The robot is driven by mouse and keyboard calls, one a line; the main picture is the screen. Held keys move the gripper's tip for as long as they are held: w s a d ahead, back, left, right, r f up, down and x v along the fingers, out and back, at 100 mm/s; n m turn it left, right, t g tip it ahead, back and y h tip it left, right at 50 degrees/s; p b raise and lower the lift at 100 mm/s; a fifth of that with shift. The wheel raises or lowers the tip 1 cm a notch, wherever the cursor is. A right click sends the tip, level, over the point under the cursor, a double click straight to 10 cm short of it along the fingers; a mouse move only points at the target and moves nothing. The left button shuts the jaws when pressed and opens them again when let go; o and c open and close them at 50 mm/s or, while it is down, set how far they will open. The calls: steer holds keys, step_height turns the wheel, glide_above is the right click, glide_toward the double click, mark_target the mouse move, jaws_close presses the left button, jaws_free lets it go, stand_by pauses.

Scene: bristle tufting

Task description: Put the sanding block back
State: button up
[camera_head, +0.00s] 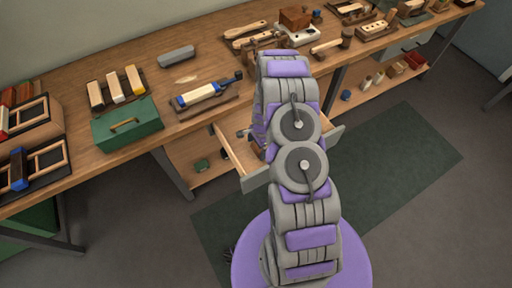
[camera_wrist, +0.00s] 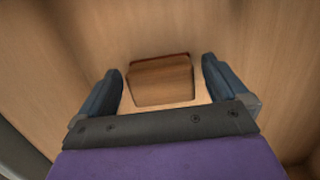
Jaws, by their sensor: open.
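In the wrist view, a brown wooden block with a thin red edge (camera_wrist: 162,82), which looks like the sanding block, rests on a light wood surface. My gripper (camera_wrist: 163,66) is open, with one dark blue finger on each side of the block. A gap shows between the block and each finger. In the head view, an open drawer (camera_head: 229,148) sticks out from under the workbench. My arm covers part of it and hides my gripper and the block there.
The workbench (camera_head: 225,118) holds a green box with a handle (camera_head: 127,124), a grey block (camera_head: 176,56), several brushes and wooden tools. A lower shelf (camera_head: 385,93) carries small items. A dark green mat (camera_head: 405,150) lies on clear floor.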

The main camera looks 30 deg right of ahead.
step_height(320, 180, up, 11)
steer(key=d+p, duration=0.1)
steer(key=p, duration=0.2)
steer(key=s+a+r+n, duration=0.3)
steer(key=a+r+n, duration=0.15)
steer(key=r, duration=0.65)
steer(key=s+a+r+n, duration=0.3)
steer(key=s+a+r, duration=0.15)
steer(key=r, duration=0.65)
steer(key=s+a+r+n, duration=0.2)
steer(key=s+r+n, duration=0.1)
steer(key=s, duration=0.5)
steer(key=s+a+r+n+g+h, duration=0.1)
steer(key=s+a+r+n, duration=0.1)
steer(key=s+r, duration=0.4)
steer(key=s+a+r+n, duration=0.2)
steer(key=s+r+n, duration=0.3)
steer(key=s, duration=0.5)
steer(key=shift+s+r+g+h, duration=0.15)
steer(key=shift+s+g+h, duration=0.15)
steer(key=shift+s+g, duration=0.1)
